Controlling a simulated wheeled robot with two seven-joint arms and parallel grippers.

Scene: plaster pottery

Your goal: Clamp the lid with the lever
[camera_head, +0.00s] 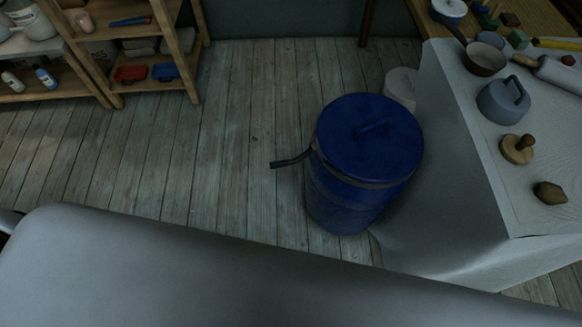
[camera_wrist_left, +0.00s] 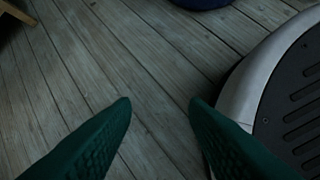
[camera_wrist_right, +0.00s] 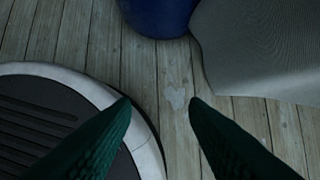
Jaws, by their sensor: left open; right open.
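The barrel's lower part shows at the top of the right wrist view (camera_wrist_right: 158,12), and a blue edge shows at the top of the left wrist view (camera_wrist_left: 200,3). My left gripper (camera_wrist_left: 160,102) and right gripper (camera_wrist_right: 160,102) are open and empty above the floor, apart from the barrel. Neither gripper shows in the head view.
A cloth-covered table (camera_head: 460,190) stands close to the barrel's right, bearing a pan, a grey pot and tools. A pale container (camera_head: 401,86) stands behind the barrel. Wooden shelves (camera_head: 160,45) are at the back left. The plank floor (camera_head: 215,150) left of the barrel is clear.

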